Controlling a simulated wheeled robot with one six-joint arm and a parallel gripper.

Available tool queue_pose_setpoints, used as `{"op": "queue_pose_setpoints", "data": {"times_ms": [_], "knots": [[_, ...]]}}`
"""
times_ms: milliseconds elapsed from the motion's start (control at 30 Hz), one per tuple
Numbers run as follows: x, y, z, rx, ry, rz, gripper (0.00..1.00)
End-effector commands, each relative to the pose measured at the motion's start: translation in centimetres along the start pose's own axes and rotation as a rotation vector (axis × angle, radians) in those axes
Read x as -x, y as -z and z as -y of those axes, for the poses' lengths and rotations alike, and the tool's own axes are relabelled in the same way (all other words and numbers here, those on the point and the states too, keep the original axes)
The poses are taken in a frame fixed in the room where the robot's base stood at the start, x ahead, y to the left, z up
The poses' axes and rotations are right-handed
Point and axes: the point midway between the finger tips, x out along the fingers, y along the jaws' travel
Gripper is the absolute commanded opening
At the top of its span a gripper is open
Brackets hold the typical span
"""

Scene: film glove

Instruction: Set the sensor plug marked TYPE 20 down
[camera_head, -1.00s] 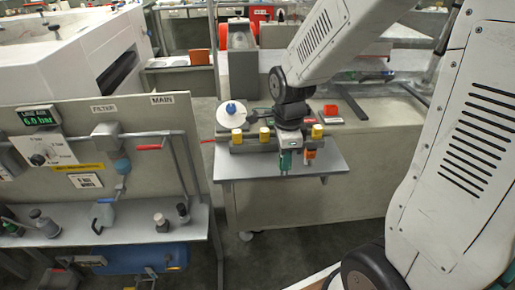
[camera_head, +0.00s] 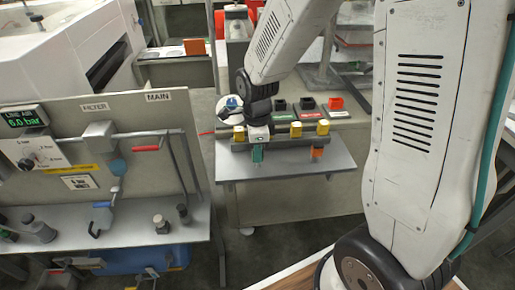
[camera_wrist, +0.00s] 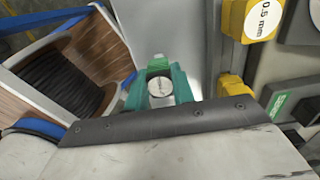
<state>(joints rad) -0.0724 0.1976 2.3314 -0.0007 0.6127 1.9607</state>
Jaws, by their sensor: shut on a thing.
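My gripper (camera_head: 257,155) is in front of the rail with yellow blocks, over the grey shelf (camera_head: 335,162) in the head view. Its teal fingers (camera_wrist: 160,88) are closed around a small part with a pale, round, marked end, which I take to be the sensor plug (camera_wrist: 160,90). The marking is too small to read, and the fingers hide the plug's sides. A lighter green piece (camera_wrist: 158,61) shows just beyond the fingers. I cannot tell whether the plug touches the shelf.
Yellow blocks (camera_head: 296,129) line the rail; one reads 0.5 mm (camera_wrist: 262,19) in the wrist view. An orange piece (camera_head: 317,151) is right of my gripper. Dark sockets (camera_head: 280,104) and a red-orange block (camera_head: 336,103) are behind the rail.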

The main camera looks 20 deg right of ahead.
Motion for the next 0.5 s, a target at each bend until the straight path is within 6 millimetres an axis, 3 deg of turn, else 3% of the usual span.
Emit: {"op": "queue_pose_setpoints", "data": {"times_ms": [267, 300, 333, 500], "knots": [[-0.37, -0.12, -0.05, 0.002, -0.001, 0.0, 0.01], [-0.31, -0.13, -0.04, 0.002, 0.0, 0.0, 0.35], [-0.3, -0.14, -0.05, 0.002, 0.0, 0.0, 0.44], [-0.3, -0.16, -0.06, 0.003, 0.0, 0.0, 0.46]]}}
